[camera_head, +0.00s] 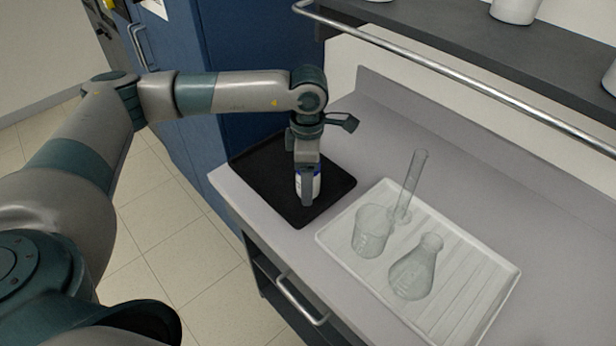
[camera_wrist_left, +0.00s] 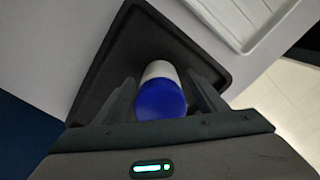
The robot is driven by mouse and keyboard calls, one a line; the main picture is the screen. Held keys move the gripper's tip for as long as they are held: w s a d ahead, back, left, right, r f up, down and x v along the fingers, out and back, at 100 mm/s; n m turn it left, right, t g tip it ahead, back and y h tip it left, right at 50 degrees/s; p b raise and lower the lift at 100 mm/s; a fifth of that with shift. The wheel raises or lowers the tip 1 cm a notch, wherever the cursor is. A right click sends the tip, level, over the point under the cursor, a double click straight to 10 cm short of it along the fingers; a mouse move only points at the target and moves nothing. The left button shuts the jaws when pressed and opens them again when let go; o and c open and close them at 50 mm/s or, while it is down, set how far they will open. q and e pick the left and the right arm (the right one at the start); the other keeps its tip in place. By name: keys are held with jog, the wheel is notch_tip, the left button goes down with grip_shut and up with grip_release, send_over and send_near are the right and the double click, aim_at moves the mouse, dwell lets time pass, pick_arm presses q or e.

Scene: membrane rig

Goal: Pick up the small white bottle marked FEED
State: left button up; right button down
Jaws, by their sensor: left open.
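A small white bottle (camera_head: 312,184) with a blue cap stands upright on a black tray (camera_head: 258,178) at the left end of the counter. My left gripper (camera_head: 307,192) points down over the bottle and hides part of it. In the left wrist view, the bottle's blue cap (camera_wrist_left: 161,99) is between the two fingers of my left gripper (camera_wrist_left: 162,95). The fingers are open on either side of it. No FEED marking can be read. My right gripper is not in view.
A white ribbed tray (camera_head: 478,287) to the right holds a beaker (camera_head: 371,232), a conical flask (camera_head: 414,270) and a graduated cylinder (camera_head: 411,186), all clear. A metal rail (camera_head: 450,67) runs along the shelf above. Bare counter surrounds the trays.

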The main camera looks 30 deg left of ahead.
pick_arm(q)
jog(key=shift+c, duration=0.6)
jog(key=c, duration=1.1)
jog(key=shift+r, duration=0.1)
jog(key=shift+r, duration=0.5)
jog(key=r, duration=0.1)
jog(key=r+p, duration=0.1)
jog(key=r, duration=0.1)
jog(key=shift+d+r, duration=0.2)
jog(key=shift+r, duration=0.05)
jog(key=s+d+r, duration=0.1)
jog(key=d+r, duration=0.1)
jog(key=d, duration=0.1)
jog(key=s+d+r+p, duration=0.1)
jog(key=s+d+r, duration=0.1)
jog(key=d, duration=0.1)
jog(key=s+d+r+p, duration=0.1)
jog(key=s+d+r, duration=0.1)
jog(key=d, duration=0.2)
jog(key=shift+s+r, duration=0.2)
